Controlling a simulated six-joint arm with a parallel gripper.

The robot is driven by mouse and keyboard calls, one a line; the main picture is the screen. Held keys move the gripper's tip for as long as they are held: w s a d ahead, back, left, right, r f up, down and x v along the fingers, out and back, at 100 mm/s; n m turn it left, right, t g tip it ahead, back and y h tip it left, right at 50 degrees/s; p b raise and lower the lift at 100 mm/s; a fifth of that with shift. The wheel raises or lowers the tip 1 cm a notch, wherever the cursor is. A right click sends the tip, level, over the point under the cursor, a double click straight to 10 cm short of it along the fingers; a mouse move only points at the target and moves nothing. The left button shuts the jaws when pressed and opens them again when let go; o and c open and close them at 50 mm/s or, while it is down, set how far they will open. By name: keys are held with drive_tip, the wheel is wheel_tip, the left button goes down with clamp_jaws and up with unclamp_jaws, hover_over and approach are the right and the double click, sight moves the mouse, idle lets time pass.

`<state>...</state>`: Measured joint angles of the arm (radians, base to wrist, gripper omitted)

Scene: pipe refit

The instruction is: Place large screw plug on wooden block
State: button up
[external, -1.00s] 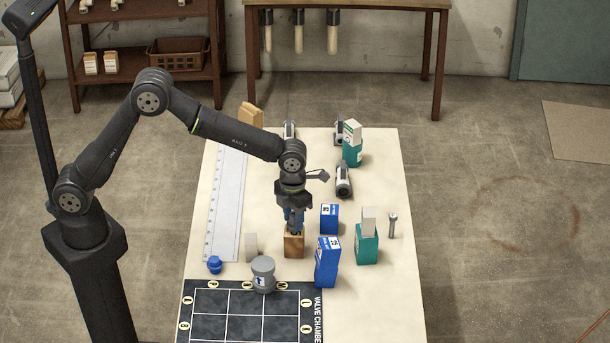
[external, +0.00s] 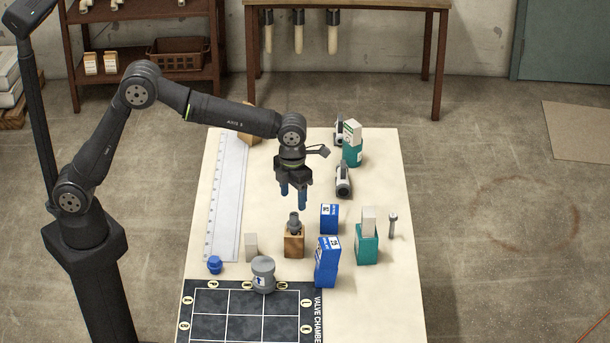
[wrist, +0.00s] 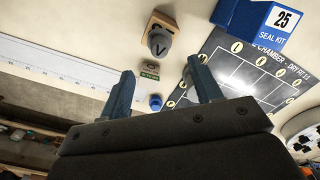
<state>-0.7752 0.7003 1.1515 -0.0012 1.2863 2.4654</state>
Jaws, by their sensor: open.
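A small wooden block (external: 293,247) stands on the pale table. A grey plug (external: 293,224) rests upright on top of it. In the wrist view the plug (wrist: 160,42) shows a dark mark, and part of the wooden block (wrist: 158,20) shows behind it. My gripper (external: 292,199) hangs just above the plug with its blue fingers apart. It is open, empty and clear of the plug. The two fingers (wrist: 160,72) also show apart in the wrist view.
A grey fitting (external: 263,275), a blue cap (external: 215,264) and a pale block (external: 251,246) stand nearby. Blue boxes (external: 327,262) and a teal box (external: 366,247) stand to the right. A long ruler (external: 227,200) lies left; a black gridded mat (external: 245,315) lies in front.

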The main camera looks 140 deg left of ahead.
sight(294, 215)
wheel_tip(294, 215, up, 4)
idle(0.5)
wheel_tip(294, 215, down, 12)
drive_tip(key=shift+f, duration=0.1)
drive_tip(key=shift+r, duration=1.7)
